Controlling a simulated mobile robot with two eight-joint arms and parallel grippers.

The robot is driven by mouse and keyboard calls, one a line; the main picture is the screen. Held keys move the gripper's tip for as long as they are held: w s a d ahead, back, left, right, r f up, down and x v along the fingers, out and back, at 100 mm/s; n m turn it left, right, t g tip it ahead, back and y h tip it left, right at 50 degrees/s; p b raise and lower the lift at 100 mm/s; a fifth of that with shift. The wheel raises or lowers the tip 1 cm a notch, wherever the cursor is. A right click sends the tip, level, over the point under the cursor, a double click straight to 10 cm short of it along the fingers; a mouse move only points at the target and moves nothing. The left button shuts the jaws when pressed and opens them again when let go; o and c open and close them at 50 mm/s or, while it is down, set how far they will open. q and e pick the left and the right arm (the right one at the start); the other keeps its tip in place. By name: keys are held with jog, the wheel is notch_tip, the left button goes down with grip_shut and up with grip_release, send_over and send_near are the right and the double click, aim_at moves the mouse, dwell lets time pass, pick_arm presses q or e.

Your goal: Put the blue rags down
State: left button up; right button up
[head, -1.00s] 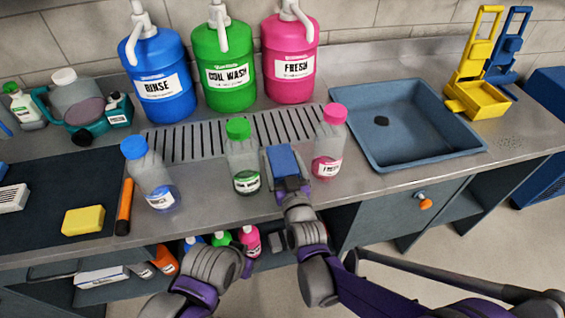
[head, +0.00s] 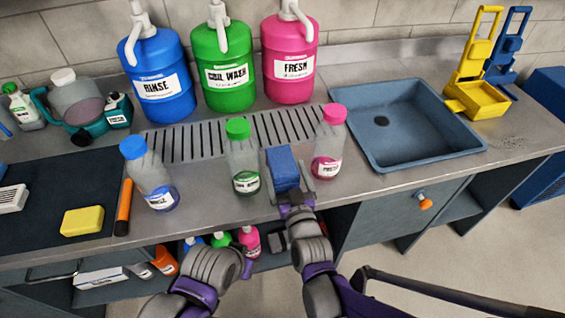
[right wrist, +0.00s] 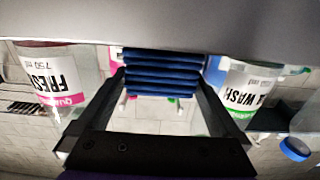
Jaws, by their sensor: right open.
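The blue rags (head: 283,168) are a folded stack on the metal counter, between the green-capped bottle (head: 241,158) and the pink-capped bottle (head: 328,142). In the right wrist view, which looks upside down, the stack (right wrist: 161,75) shows several dark blue layers against the grey counter surface. My right gripper (head: 292,186) is open at the near edge of the stack.
A blue-capped bottle (head: 149,172) and an orange marker-like stick (head: 124,207) stand or lie to the left. Large blue, green and pink jugs (head: 290,62) stand behind a slotted drain (head: 205,138). A sink (head: 410,120) is at right. Bottles flank my right gripper closely.

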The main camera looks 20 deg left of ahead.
jog(key=v, duration=0.8)
jog(key=shift+s, duration=0.2)
jog(key=shift+d, duration=0.1)
